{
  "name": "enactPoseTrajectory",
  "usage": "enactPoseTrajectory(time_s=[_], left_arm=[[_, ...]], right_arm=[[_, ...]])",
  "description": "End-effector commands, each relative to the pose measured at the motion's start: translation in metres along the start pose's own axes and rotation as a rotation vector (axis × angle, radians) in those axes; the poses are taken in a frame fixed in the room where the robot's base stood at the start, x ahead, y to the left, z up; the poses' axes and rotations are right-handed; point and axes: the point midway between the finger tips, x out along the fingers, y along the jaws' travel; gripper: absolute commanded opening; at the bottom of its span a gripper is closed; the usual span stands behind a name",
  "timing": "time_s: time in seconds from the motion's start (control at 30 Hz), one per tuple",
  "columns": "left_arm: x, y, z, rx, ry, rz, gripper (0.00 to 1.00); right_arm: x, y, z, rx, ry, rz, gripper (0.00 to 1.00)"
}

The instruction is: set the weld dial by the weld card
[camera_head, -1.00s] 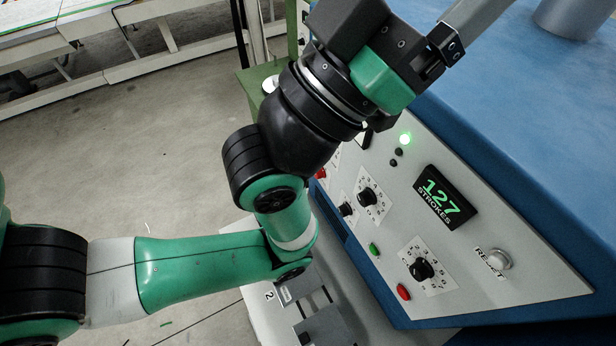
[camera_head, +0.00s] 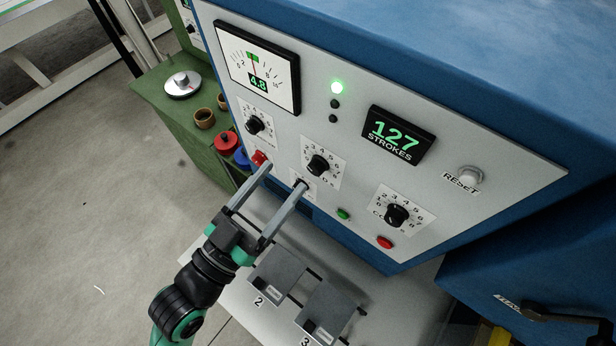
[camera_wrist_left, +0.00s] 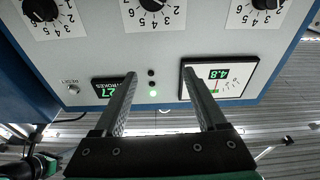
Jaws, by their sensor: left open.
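The grey panel (camera_head: 445,160) carries three black dials on white numbered plates: left (camera_head: 255,124), middle (camera_head: 318,165) and right (camera_head: 397,215). Which is the weld dial I cannot tell. I can make out no weld card. My left gripper (camera_head: 284,175) is open and empty, its fingertips pointing at the panel below the left and middle dials, near a red button (camera_head: 260,158). Whether they touch the panel I cannot tell. In the left wrist view the open fingers (camera_wrist_left: 160,74) point toward the panel, with the dials along the top edge. My right gripper is not in view.
A meter (camera_head: 258,68) reads 4.8. A display (camera_head: 397,137) shows 127 strokes. A lit green lamp (camera_head: 337,87), reset button (camera_head: 470,177), green button (camera_head: 343,214) and red button (camera_head: 385,242) share the panel.

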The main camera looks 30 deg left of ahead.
Motion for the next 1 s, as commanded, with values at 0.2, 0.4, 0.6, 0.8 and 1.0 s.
enactPoseTrajectory(time_s=[0.2,0.4,0.6,0.8,1.0], left_arm=[[-0.044,0.003,0.067,-0.026,-0.161,-0.001,0.74],[-0.043,0.003,0.069,-0.027,-0.165,-0.001,0.74],[-0.014,0.003,0.073,-0.026,-0.161,0.0,0.74],[0.032,0.003,0.078,-0.027,-0.164,-0.001,0.74],[0.062,0.003,0.085,-0.027,-0.165,-0.002,0.74]], right_arm=[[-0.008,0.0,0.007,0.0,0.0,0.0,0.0],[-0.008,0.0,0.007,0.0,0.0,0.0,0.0],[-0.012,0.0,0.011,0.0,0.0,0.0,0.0],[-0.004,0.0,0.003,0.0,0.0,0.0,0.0],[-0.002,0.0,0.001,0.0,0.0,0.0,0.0]])
